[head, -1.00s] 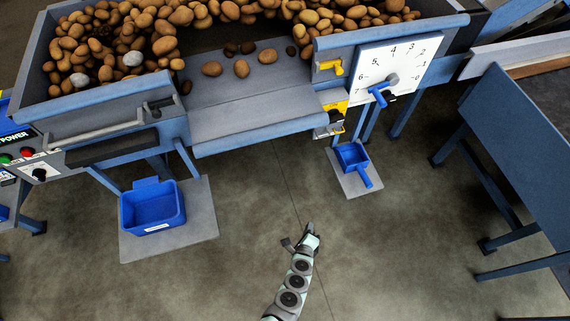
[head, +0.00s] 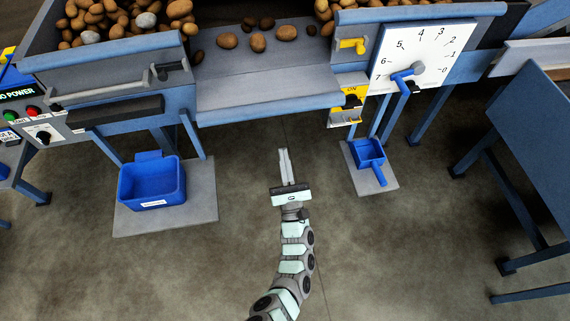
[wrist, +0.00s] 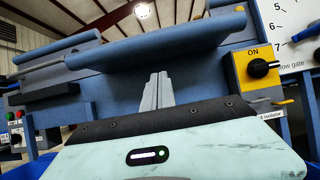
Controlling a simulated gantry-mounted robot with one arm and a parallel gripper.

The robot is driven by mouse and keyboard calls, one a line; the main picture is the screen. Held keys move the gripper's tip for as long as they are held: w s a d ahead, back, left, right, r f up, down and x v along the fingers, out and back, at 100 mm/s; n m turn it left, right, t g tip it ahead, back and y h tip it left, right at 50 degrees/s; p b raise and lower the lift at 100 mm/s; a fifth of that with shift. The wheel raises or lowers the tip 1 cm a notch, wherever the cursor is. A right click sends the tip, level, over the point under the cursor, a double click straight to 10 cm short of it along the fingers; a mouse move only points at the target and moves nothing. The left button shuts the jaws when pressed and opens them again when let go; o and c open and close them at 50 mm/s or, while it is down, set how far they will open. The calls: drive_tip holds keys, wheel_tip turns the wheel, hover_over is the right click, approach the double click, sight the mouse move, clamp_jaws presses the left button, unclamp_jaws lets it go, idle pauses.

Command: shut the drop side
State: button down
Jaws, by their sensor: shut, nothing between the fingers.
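The drop side (head: 265,93) is a wide grey panel in the front of the potato bin. It is folded down and slopes outward, with a blue rounded front edge; several potatoes lie at its back. In the wrist view, its blue edge (wrist: 155,42) spans above my fingers and is seen from below. My gripper (head: 284,150) is shut and empty. It points at the panel from the floor side, below and in front of the edge in the head view, and appears apart from it. Its fingertips also show in the wrist view (wrist: 158,76).
A yellow handle (head: 352,45) is right of the opening, above a yellow switch box (head: 348,108). A white dial (head: 425,52) with a blue lever stands further right. A blue bin (head: 152,186) and a small blue scoop (head: 368,153) sit on floor mats. The floor between is clear.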

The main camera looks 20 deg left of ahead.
drive_tip(key=w+a+r, duration=0.3)
drive_tip(key=w+r, duration=0.2)
drive_tip(key=r, duration=0.1)
drive_tip(key=shift+a+r+b, duration=0.15)
drive_tip(key=shift+r+b, duration=0.1)
drive_tip(key=shift+b, duration=0.05)
drive_tip(key=shift+r, duration=0.15)
drive_tip(key=r+p, duration=0.1)
drive_tip(key=p, duration=0.2)
drive_tip(key=shift+s+g, duration=0.15)
drive_tip(key=shift+g, duration=0.15)
